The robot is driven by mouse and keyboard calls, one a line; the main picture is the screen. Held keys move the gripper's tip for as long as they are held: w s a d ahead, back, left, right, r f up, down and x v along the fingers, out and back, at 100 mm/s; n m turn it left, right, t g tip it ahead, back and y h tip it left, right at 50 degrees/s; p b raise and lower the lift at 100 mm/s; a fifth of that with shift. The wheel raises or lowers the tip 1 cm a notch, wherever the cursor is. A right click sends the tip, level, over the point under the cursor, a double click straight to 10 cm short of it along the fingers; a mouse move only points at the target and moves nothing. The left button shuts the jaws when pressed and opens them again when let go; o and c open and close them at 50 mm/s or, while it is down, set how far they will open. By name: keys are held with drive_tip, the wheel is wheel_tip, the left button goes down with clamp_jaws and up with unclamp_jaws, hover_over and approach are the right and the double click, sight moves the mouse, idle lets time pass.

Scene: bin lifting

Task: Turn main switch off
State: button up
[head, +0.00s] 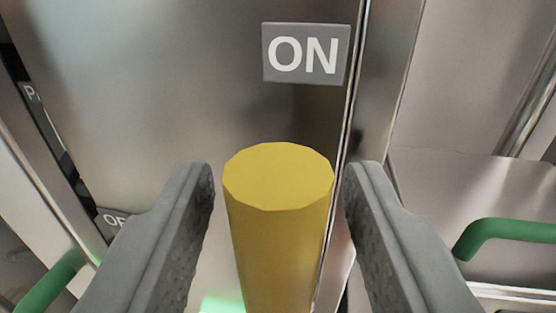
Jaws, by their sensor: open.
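A yellow knob or handle (278,225) with a faceted round end stands in the lower middle of the head view. It looks like the main switch's handle; its lower part runs out of the frame. A grey label reading "ON" (306,54) is on the metal panel just above it. My gripper (278,180) is open, with one grey finger on each side of the yellow handle. A narrow gap shows between each finger and the handle, so I see no contact.
A brushed metal panel (150,70) fills the back. A partly hidden label starting "OF" (113,219) is at lower left. Green bars stand at lower left (50,283) and right (505,232). A green glow (222,305) shows at the bottom. A vertical panel edge runs right of the handle.

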drive_tip(key=shift+w, duration=0.2)
clamp_jaws()
